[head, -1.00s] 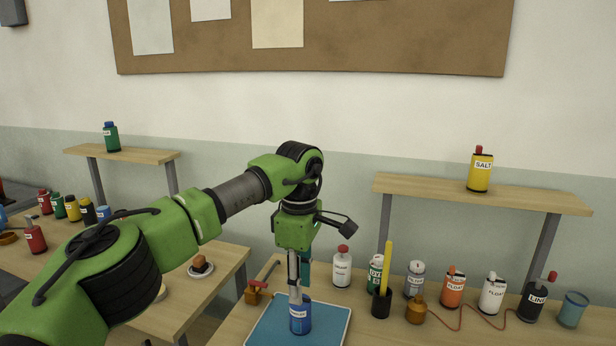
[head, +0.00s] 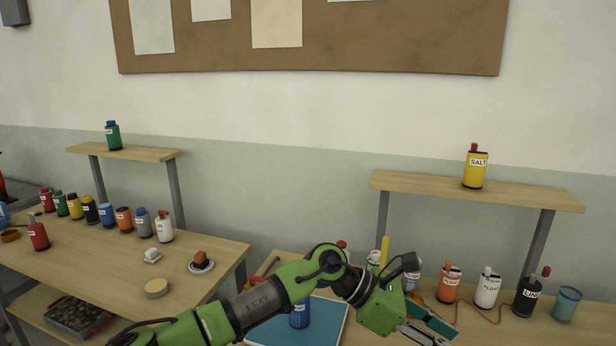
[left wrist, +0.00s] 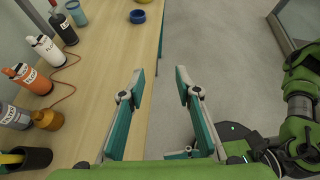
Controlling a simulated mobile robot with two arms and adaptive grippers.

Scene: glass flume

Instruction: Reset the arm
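My left arm reaches in from the left in the head view, low across the blue mat (head: 333,326). Its gripper (head: 432,330) points down to the right near the lower edge, beyond the mat. In the left wrist view this gripper (left wrist: 160,72) is open, with two teal-padded fingers apart and nothing between them. A blue bottle (head: 299,316) stands upright on the mat, partly hidden by my arm and apart from the gripper. My right gripper does not show; green links of my other arm show at the right of the left wrist view.
Labelled bottles, including orange (head: 449,284), white (head: 487,290) and black (head: 527,297), stand right of the gripper, with a teal cup (head: 566,304). A yellow SALT bottle (head: 475,168) is on the shelf (head: 530,194). The left table (head: 110,262) holds several bottles. Floor (left wrist: 220,60) is clear beside the bench.

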